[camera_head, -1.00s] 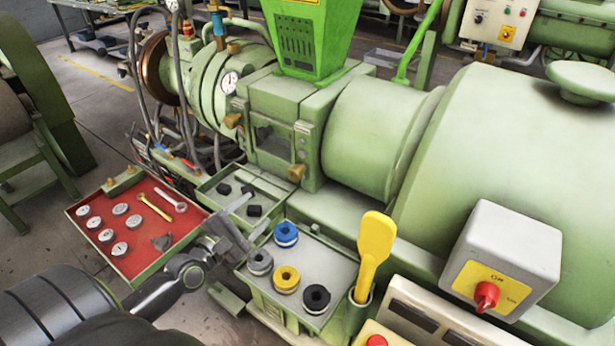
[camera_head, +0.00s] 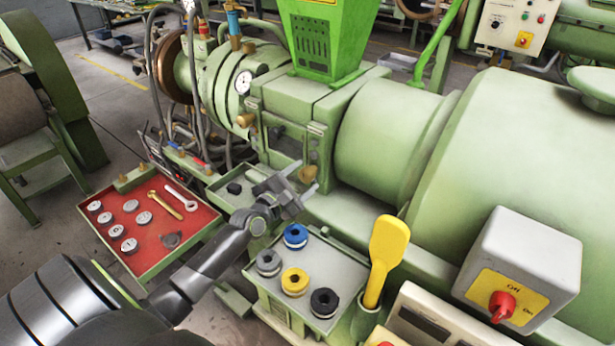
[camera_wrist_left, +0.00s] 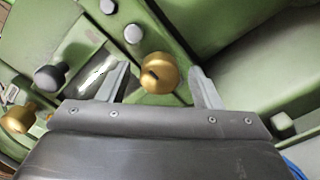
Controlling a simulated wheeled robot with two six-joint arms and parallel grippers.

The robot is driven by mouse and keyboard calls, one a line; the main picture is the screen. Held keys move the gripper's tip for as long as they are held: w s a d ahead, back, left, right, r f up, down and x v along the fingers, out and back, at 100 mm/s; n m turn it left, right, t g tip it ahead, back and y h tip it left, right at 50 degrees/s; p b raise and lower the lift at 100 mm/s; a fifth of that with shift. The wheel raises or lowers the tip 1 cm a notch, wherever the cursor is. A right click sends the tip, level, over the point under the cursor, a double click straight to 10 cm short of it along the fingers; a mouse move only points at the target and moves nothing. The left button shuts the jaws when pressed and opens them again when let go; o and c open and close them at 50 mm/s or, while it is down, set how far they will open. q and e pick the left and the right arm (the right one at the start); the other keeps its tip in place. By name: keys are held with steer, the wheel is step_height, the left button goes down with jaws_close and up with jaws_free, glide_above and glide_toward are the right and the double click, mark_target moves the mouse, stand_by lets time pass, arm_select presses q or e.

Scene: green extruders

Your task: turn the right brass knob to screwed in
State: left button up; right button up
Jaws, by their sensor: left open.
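The right brass knob (camera_head: 309,173) is on the front of the green extruder block, at its lower right edge. My left gripper (camera_head: 304,180) is open at this knob, its fingers pointing toward the block. My right gripper is not in view.
A dark round knob (camera_wrist_left: 48,78) is left of my fingers in the wrist view. A yellow scoop (camera_head: 388,250) stands to the right.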

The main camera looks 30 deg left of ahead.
arm_select(q)
steer(key=shift+w+d, duration=0.1)
steer(key=shift+w, duration=1.05)
steer(key=shift+c, duration=0.5)
steer(key=c, duration=0.9)
